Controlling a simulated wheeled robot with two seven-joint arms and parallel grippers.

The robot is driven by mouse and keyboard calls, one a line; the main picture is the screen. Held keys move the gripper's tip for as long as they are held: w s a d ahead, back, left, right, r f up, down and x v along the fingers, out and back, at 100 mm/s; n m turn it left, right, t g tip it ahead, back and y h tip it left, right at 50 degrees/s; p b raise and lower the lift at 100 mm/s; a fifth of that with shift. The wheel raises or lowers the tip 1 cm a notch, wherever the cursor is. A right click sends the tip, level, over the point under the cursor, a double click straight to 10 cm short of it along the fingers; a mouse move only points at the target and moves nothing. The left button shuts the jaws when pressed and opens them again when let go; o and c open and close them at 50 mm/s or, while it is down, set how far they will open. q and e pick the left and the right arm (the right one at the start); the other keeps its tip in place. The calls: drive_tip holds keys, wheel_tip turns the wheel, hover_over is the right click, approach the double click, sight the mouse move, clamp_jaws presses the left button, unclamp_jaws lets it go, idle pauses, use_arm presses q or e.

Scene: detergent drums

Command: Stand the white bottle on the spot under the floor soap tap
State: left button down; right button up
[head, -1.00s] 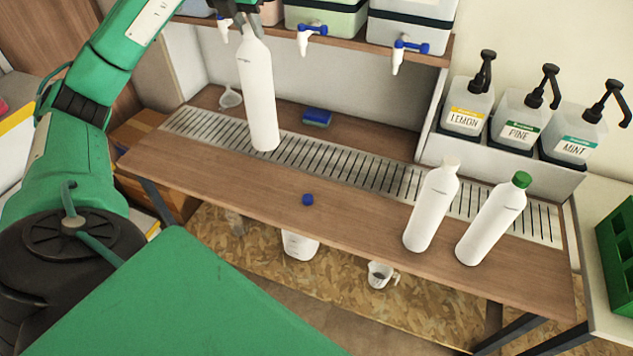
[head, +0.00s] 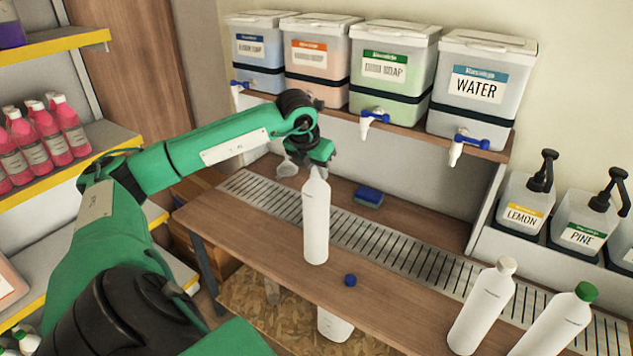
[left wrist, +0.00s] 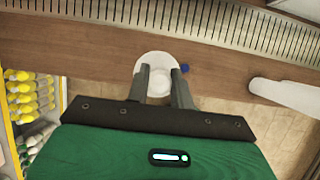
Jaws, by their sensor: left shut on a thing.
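My left gripper (head: 318,168) is shut on the neck of a white bottle (head: 316,225), which hangs upright over the bench's front wood strip, left of a blue cap (head: 350,280). I cannot tell whether its base touches the bench. The left wrist view shows the bottle (left wrist: 157,66) from above between the fingers (left wrist: 160,88). Soap drums with blue (head: 262,52), orange (head: 314,60) and green (head: 390,68) labels stand on the shelf; the label words are too blurred to tell which is floor soap. The green-label drum's tap (head: 373,119) shows; the orange-label drum's tap is hidden. My right gripper is not in view.
A slotted drain grate (head: 385,245) runs along the bench (head: 235,225) behind the bottle. A blue sponge (head: 368,196) lies behind it. A water drum (head: 480,90), its tap (head: 465,143), two bottles (head: 483,308) (head: 556,325) and pump dispensers (head: 522,205) are to the right.

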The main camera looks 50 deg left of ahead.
use_arm(q)
drive_tip(key=shift+f, duration=2.3)
drive_tip(key=c, duration=1.2)
unclamp_jaws()
drive_tip(key=shift+r, duration=0.1)
